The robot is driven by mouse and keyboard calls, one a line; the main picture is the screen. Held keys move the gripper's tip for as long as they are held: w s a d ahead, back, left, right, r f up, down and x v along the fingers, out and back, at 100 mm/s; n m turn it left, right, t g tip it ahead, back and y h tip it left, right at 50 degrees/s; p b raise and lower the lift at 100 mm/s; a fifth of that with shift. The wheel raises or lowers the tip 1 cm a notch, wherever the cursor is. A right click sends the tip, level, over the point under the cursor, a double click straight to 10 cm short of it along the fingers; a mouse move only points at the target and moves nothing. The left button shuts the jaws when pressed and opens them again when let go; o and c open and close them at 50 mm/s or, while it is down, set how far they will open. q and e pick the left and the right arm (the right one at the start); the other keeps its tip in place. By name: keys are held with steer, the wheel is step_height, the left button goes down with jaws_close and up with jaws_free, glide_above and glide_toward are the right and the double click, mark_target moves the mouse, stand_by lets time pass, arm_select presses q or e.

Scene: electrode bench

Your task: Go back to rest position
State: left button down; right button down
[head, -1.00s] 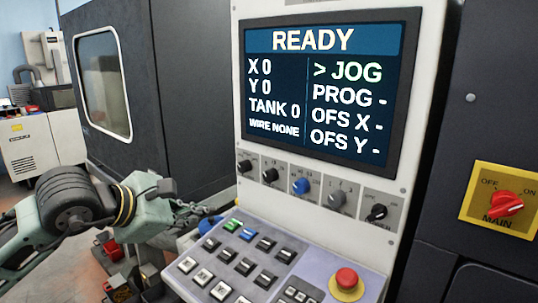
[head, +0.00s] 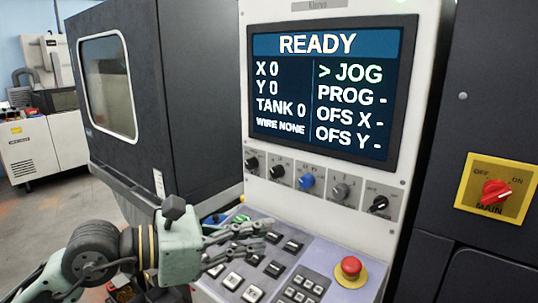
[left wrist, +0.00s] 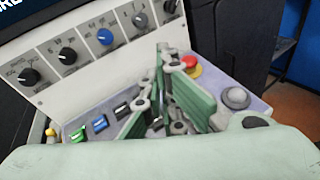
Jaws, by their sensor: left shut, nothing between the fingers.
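My left gripper (head: 268,232) reaches in from the lower left in the head view, over the button panel (head: 325,258) of the machine's console. Its fingers are shut and hold nothing. In the left wrist view my left gripper (left wrist: 172,62) shows its green finger pads in front of the panel. The fingers overlap some keys in the head view; I cannot tell whether they touch them. My right gripper is out of view.
The screen (head: 323,92) reads READY and JOG. Below it is a row of knobs, one blue (head: 306,182). A red stop button (head: 351,267) sits on the panel. The red main switch (head: 495,192) is at right. A white cabinet (head: 28,148) stands far left.

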arm_select(q)
steer(key=s+r+n+t+h, duration=0.3)
steer(key=r+n+h, duration=0.3)
steer(key=r+n, duration=0.15)
steer(key=w+a+f+n+t+y, duration=0.1)
steer(key=w+a+n+t+y, duration=0.35)
steer(key=n+t, duration=0.8)
steer(key=a+f+n+g+y, duration=0.3)
steer(key=a+f+n+y, duration=0.55)
steer(key=f+n, duration=0.25)
steer(key=a+f+n+g+y, duration=0.2)
steer(key=a+f+n+y, duration=0.5)
steer(key=f+n+y, duration=0.4)
steer(key=s+f+n+g+h, duration=0.2)
steer(key=s+f+n+g, duration=0.45)
steer(key=f, duration=0.85)
steer(key=s+d+f+g+h, duration=0.1)
steer(key=s+f+g, duration=0.35)
steer(key=s, duration=0.45)
steer(key=s+d+f+g+h, duration=0.1)
steer(key=s+f+g, duration=0.3)
steer(key=s, duration=0.6)
step_height(320, 180, down, 28)
steer(key=s, duration=0.2)
steer(key=s+a+f+g, duration=0.1)
steer(key=s+a+f, duration=0.1)
steer(key=s+f, duration=1.3)
steer(key=shift+s+a+f, duration=0.3)
steer(key=shift+s+a, duration=0.1)
steer(key=shift+s, duration=0.25)
